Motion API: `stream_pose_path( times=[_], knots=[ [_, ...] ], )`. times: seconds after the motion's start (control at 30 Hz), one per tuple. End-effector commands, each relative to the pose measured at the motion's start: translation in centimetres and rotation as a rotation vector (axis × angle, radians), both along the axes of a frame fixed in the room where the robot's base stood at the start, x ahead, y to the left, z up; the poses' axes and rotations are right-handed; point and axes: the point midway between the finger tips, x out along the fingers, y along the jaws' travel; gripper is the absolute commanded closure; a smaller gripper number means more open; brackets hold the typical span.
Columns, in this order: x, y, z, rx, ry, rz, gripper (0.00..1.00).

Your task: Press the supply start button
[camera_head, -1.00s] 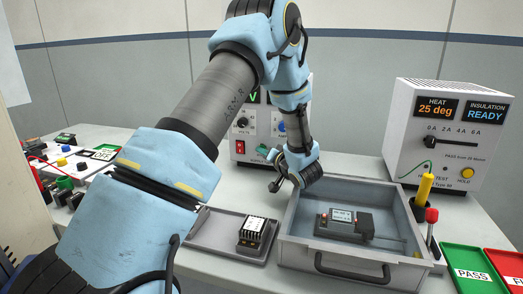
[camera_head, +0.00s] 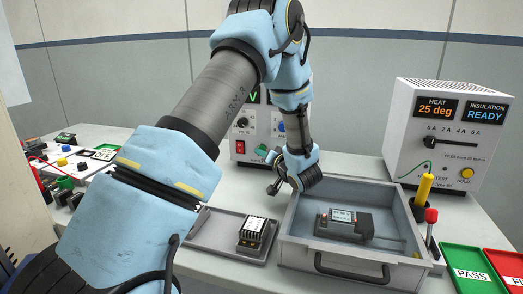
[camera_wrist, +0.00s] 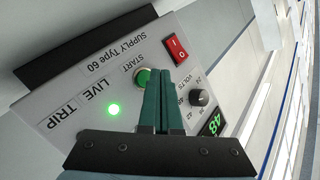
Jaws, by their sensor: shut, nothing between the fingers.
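The supply box (camera_head: 241,128) stands behind my arm at the back of the table, partly hidden by the arm. In the wrist view its panel (camera_wrist: 75,72) shows tilted, with a green start button (camera_wrist: 141,78) under the word START. My gripper (camera_wrist: 159,72) is shut and empty, its fingertips right beside the button and partly over its edge; I cannot tell whether they touch it. The lamp (camera_wrist: 113,109) by the word LIVE glows green. In the head view my gripper (camera_head: 272,172) is in front of the supply box, left of the grey drawer.
A grey open drawer (camera_head: 286,228) holds a dark device (camera_head: 341,225). A grey tray (camera_head: 215,231) holds a small block. A tester (camera_head: 445,105) stands at the right, with green and red trays (camera_head: 462,258) below. A red rocker switch (camera_wrist: 175,47) and a knob (camera_wrist: 199,97) flank the fingers.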

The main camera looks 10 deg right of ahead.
Motion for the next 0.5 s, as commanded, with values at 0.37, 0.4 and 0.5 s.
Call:
stream_pose_path(
  times=[0.37, 0.4, 0.5],
  knots=[
    [-2.5, 1.3, 0.0, 0.0, 0.001, -0.002, 1.0],
    [-2.8, 1.4, 0.0, 0.001, 0.002, -0.002, 1.0],
    [-3.6, 1.9, 0.0, 0.001, 0.001, -0.001, 1.0]
  ],
)
